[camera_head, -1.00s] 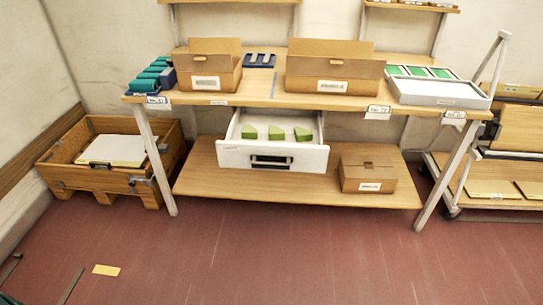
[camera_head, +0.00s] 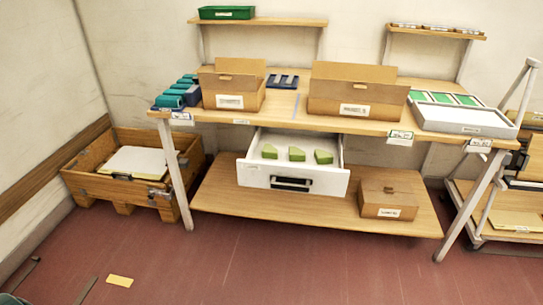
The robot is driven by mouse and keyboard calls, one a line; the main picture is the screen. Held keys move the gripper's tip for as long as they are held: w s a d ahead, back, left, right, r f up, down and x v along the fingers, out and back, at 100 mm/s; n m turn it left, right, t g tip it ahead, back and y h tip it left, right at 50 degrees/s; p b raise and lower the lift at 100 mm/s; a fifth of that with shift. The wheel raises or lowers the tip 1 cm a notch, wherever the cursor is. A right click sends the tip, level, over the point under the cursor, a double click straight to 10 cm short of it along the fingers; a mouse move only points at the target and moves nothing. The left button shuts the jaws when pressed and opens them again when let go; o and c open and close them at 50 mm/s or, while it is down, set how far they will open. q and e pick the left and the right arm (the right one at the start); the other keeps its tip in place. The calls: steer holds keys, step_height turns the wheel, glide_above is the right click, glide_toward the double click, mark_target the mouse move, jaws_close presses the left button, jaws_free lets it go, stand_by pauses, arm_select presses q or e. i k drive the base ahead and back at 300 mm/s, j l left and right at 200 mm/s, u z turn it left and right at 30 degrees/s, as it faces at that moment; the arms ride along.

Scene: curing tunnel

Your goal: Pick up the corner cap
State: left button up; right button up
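Several small green wedge-like blocks lie in the open white drawer (camera_head: 262,176) under the tabletop; they look like corner caps. One green block (camera_head: 270,152) is at the left, one green block (camera_head: 297,154) in the middle and one green block (camera_head: 323,157) at the right. They stand apart from each other on the drawer floor. The drawer has a dark handle on its front.
Two open cardboard boxes (camera_head: 232,101) (camera_head: 352,107) stand on the wooden table (camera_head: 285,103). A white tray (camera_head: 462,118) with green pieces is at the right. A closed carton (camera_head: 388,198) sits on the lower shelf. A wooden crate (camera_head: 95,187) stands left. The red floor in front is mostly clear.

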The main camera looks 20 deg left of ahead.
mark_target(269, 152)
steer(key=i+j+u, duration=0.25)
steer(key=i, duration=0.45)
steer(key=i+l+u, duration=0.1)
steer(key=i+u, duration=0.2)
steer(key=i, duration=0.4)
